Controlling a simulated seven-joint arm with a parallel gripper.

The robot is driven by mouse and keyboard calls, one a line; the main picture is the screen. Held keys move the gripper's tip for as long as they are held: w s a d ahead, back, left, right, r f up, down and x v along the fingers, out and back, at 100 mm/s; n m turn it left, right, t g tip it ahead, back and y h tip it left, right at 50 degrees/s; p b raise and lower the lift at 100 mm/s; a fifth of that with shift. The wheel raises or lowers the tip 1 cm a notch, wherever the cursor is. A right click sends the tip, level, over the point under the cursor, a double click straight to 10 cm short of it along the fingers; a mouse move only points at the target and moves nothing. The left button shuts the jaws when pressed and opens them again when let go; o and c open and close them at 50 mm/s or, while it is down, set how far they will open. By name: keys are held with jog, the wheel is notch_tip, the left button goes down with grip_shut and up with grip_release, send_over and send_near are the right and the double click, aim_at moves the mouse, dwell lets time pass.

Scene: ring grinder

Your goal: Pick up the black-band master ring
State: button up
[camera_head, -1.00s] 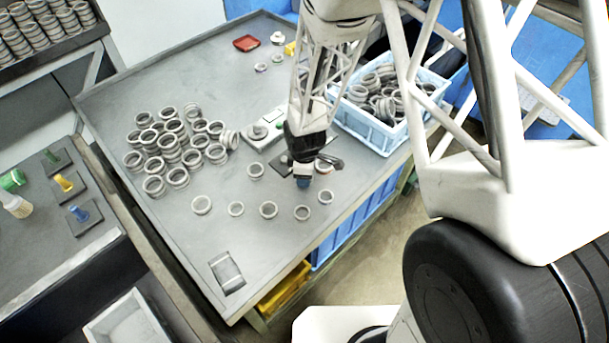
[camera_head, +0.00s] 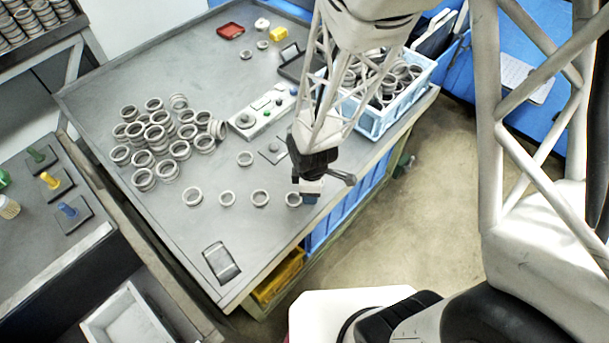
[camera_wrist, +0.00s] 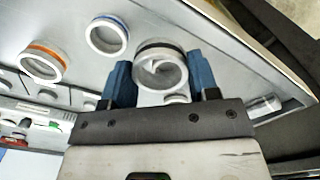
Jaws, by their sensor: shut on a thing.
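In the wrist view, my gripper (camera_wrist: 160,80) has its two blue fingers on either side of the black-band ring (camera_wrist: 160,52), a grey ring with a dark band round its rim. It is shut on this ring. In the head view, my gripper (camera_head: 310,193) points down near the table's front right edge, and its wrist hides the held ring. I cannot tell whether the ring is clear of the table. An orange-band ring (camera_wrist: 42,62) and a blue-band ring (camera_wrist: 107,35) lie apart from the fingers on the left in the wrist view.
Several loose rings, one close beside my gripper (camera_head: 293,199), lie in a row on the grey table (camera_head: 140,215). A pile of rings (camera_head: 160,135) stands at left. A blue crate of rings (camera_head: 375,122) and a white gauge block (camera_head: 262,112) are behind. The front left is mostly clear.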

aim_at(245, 117)
jog(key=shift+s+d+r, duration=0.1)
jog(key=shift+s+d, duration=0.15)
jog(key=shift+s, duration=0.5)
jog(key=shift+s+d+r, duration=0.1)
jog(key=shift+s+d, duration=0.15)
jog(key=shift+s, duration=0.5)
jog(key=shift+w, duration=0.1)
jog(key=w+a+n, duration=0.1)
jog(key=w+a, duration=0.2)
jog(key=w, duration=0.3)
jog(key=w+a+r+n, duration=0.1)
jog(key=w+a, duration=0.3)
jog(key=w, duration=0.2)
jog(key=w+a+r+n, duration=0.1)
jog(key=w+a, duration=0.2)
jog(key=w, duration=0.3)
jog(key=shift+w+a, duration=0.25)
jog(key=shift+a, duration=0.1)
jog(key=w+a+r+n, duration=0.1)
jog(key=w+a, duration=0.2)
jog(key=w, duration=0.1)
jog(key=w+a+n, duration=0.1)
jog(key=w+a, duration=0.3)
jog(key=w, duration=0.1)
jog(key=w+a+r+n, duration=0.1)
jog(key=w+a, duration=0.2)
jog(key=w, duration=0.1)
jog(key=shift+w+a+r, duration=0.25)
jog(key=shift+w+r, duration=0.1)
jog(key=shift+f, duration=0.25)
